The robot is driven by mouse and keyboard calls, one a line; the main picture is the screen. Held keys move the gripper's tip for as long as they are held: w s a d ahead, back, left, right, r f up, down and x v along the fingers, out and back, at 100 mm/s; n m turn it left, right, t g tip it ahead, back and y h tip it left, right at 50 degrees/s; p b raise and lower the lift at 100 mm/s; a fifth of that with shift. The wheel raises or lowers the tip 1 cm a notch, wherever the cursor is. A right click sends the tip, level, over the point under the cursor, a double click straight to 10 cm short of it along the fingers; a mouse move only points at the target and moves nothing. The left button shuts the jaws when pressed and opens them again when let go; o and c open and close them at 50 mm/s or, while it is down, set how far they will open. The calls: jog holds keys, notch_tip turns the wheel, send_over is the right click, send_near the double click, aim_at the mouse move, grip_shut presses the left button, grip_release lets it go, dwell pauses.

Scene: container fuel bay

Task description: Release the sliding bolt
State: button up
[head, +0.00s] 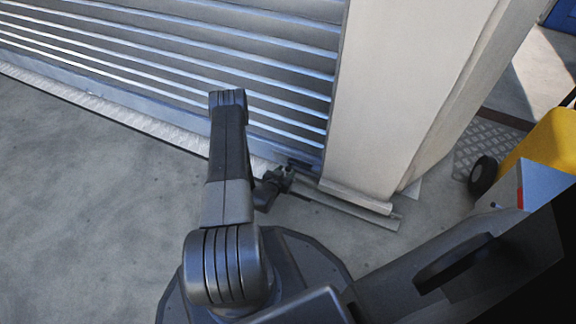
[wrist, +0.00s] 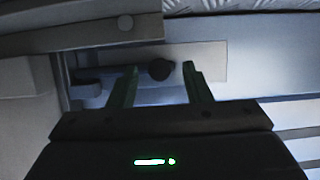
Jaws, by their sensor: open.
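In the wrist view the bolt's dark round knob (wrist: 161,69) stands out from a pale plate (wrist: 210,58). A dark bar (wrist: 92,74) lies to the left of it, toward the pale post. My gripper (wrist: 160,67) is open, with one finger on each side of the knob. A gap shows between the knob and each fingertip, and I cannot tell whether the fingers reach past it in depth. In the head view my gripper (head: 276,180) is low at the shutter's bottom right corner, and the bolt is mostly hidden there.
The slatted roller shutter (head: 180,50) fills the back left. A wide cream post (head: 395,90) stands close to the right of my gripper. A yellow wheeled machine (head: 548,140) is at the far right. The concrete floor (head: 80,220) at the left is clear.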

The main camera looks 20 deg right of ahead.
jog(key=shift+w+d, duration=0.1)
grip_shut()
jog(key=shift+w+a, duration=1.55)
jog(key=shift+w, duration=0.3)
grip_release()
jog(key=shift+w+a, duration=0.1)
